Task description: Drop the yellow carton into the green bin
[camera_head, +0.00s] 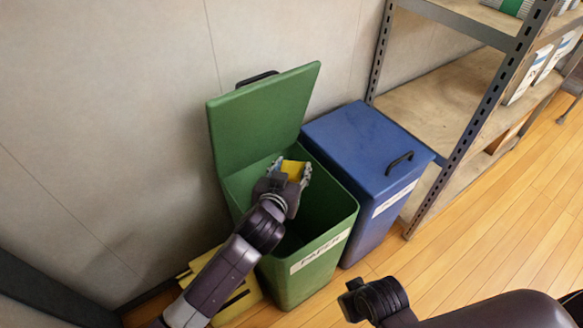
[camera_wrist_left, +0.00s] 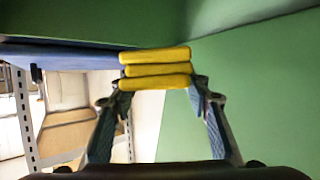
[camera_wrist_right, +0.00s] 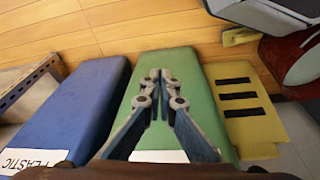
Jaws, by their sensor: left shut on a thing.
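The yellow carton (camera_head: 293,170) is between the fingers of my left gripper (camera_head: 285,178), which is shut on it. In the left wrist view the carton (camera_wrist_left: 155,69) shows as stacked yellow bars between the fingertips. The green bin (camera_head: 322,262) has a paper label and its lid (camera_head: 262,115) stands open towards the wall. In the head view, the left gripper and carton are over the bin's opening, towards its back; their exact height is unclear. My right gripper (camera_wrist_right: 160,76) is shut and empty, its fingertips together, in front of the green bin.
A blue bin (camera_head: 365,150) labelled plastic, lid closed, stands right of the green bin. A yellow slotted thing (camera_wrist_right: 245,112) stands on the green bin's other side, partly behind my left arm. A metal shelf (camera_head: 475,115) stands at the right. The wooden floor (camera_head: 460,245) in front is clear.

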